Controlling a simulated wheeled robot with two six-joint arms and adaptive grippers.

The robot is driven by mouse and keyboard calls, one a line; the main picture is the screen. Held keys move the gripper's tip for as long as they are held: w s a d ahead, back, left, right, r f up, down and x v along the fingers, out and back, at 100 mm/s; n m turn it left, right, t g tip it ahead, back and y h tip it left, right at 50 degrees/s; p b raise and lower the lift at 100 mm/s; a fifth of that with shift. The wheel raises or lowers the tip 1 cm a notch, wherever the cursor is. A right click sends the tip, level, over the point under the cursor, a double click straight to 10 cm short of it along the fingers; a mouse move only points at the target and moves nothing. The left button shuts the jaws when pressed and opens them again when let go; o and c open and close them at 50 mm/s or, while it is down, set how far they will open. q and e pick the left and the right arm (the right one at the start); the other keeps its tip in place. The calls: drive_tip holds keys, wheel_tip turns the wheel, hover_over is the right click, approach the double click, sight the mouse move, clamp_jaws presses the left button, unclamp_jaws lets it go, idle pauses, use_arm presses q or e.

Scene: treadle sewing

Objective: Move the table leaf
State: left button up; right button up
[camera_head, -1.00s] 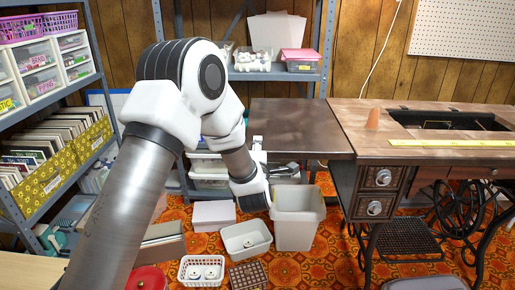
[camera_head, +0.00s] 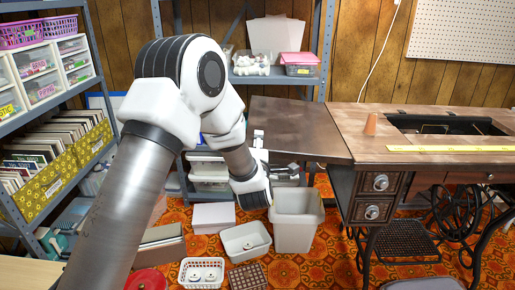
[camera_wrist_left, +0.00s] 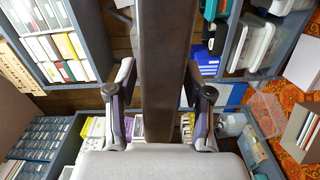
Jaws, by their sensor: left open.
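The table leaf (camera_head: 295,128) is a dark brown flat panel at the left end of the sewing table (camera_head: 365,147). It slopes slightly, with its outer left side higher than the side by the table. My left gripper (camera_head: 258,140) is at the leaf's left edge, partly hidden by my own wrist. In the left wrist view, the leaf's edge (camera_wrist_left: 165,60) runs between the two spread fingers of my left gripper (camera_wrist_left: 162,85), with gaps visible on both sides. My right gripper is not in view.
A tall white bin (camera_head: 295,225) stands below the leaf. Baskets and boxes crowd the floor. Metal shelves (camera_head: 275,80) stand behind; another shelf unit is at left.

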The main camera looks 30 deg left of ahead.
use_arm(q)
drive_tip(key=v, duration=1.2)
drive_tip(key=s+d+f+m+g+h, duration=0.1)
drive_tip(key=s+f+m+g+h, duration=0.3)
drive_tip(key=f, duration=0.7)
drive_tip(key=s+d+f+m+g, duration=0.1)
drive_tip(key=s+f, duration=0.5)
drive_tip(key=f, duration=0.4)
drive_tip(key=s+f+m+g+h, duration=0.2)
drive_tip(key=s+f+g, duration=0.15)
drive_tip(key=f, duration=0.75)
drive_tip(key=s+d+f+m+g+h, duration=0.2)
drive_tip(key=s+d+f+m+g, duration=0.1)
drive_tip(key=s+m, duration=0.45)
drive_tip(key=s+d+f+m+g+h, duration=0.2)
drive_tip(key=s+d+f+m+g, duration=0.2)
drive_tip(key=s+m, duration=0.35)
wheel_tip(320, 180, up, 29)
drive_tip(key=p, duration=2.9)
drive_tip(key=shift+s+a+r+m, duration=0.2)
drive_tip(key=shift+s+m, duration=0.2)
drive_tip(key=shift+s, duration=0.1)
